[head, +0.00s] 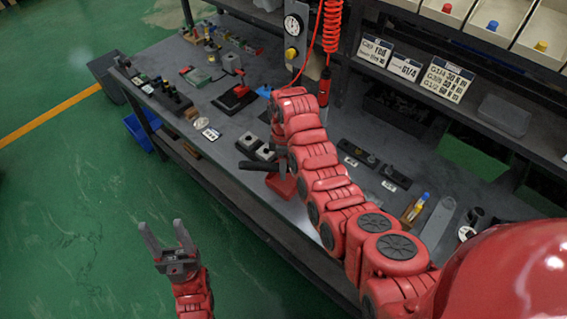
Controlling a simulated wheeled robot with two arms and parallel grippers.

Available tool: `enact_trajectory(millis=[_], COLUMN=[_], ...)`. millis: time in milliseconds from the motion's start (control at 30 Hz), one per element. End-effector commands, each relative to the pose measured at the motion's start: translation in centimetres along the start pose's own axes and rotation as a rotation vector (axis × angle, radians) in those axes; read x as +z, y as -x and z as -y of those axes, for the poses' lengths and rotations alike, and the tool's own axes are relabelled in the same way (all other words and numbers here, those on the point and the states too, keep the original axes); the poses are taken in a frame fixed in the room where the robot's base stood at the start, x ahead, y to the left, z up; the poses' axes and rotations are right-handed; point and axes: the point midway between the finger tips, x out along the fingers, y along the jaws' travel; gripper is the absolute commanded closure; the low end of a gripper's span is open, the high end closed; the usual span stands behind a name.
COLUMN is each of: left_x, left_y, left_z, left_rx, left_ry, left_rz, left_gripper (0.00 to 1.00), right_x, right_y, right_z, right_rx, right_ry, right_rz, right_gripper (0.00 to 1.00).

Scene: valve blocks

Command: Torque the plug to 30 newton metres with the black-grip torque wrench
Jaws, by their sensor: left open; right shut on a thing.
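My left gripper (164,230) is open and empty, over the green floor in front of the bench, with its two grey fingers apart. My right gripper (279,170) is low over the front part of the bench, at the end of the red arm. It is shut on a dark thing, largely hidden by the arm; a black bar (257,166) sticks out to its left, which I cannot surely name as the torque wrench. Two small grey blocks in black holders (249,142) sit just behind it. The plug cannot be made out.
The grey bench (225,125) carries a red-and-black fixture (236,97), small tools at the far left and labelled black parts (357,152) at right. A red coiled hose (333,25) hangs behind. Shelf bins (490,22) stand at upper right.

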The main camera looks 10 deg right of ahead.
Motion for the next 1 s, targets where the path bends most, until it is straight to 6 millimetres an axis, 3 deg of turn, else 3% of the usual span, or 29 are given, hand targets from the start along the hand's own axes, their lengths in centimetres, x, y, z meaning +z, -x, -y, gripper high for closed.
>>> enact_trajectory(millis=[300, 767, 1000], left_x=[-0.3, -0.3, -0.5], left_y=[-1.6, -1.8, -2.9], left_z=[0.1, 0.1, 0.1], left_rx=[0.0, 0.0, 0.0], left_ry=[0.0, 0.0, 0.0], left_rz=[0.0, 0.0, 0.0], left_gripper=[0.42, 0.42, 0.42], right_x=[0.0, 0.0, 0.0], right_y=[0.0, -0.1, 0.0], right_z=[1.0, 1.1, 1.8], right_rx=[0.0, 0.002, 0.002], right_ry=[0.061, 0.078, 0.116], right_rz=[0.01, 0.012, 0.017], right_gripper=[1.0, 1.0, 1.0])
